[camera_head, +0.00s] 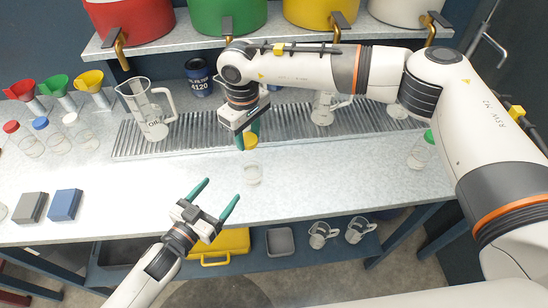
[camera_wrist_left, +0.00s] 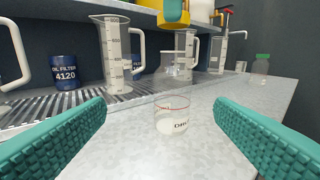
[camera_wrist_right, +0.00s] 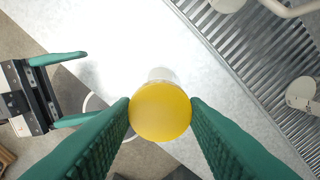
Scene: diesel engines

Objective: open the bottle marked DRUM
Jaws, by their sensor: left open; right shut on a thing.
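My right gripper (camera_head: 246,134) is shut on a yellow cap (camera_head: 251,141) and holds it above the bench. In the right wrist view the cap (camera_wrist_right: 160,111) sits between the green fingertips. A small clear bottle (camera_head: 252,173) with an open top stands upright on the bench, just below the cap and apart from it.
A measuring jug (camera_head: 148,108) and a blue oil filter can (camera_head: 199,77) stand behind. Capped bottles (camera_head: 30,143) are at the left, a green-capped bottle (camera_head: 421,150) at the right. Grey (camera_head: 31,207) and blue (camera_head: 65,204) blocks lie front left.

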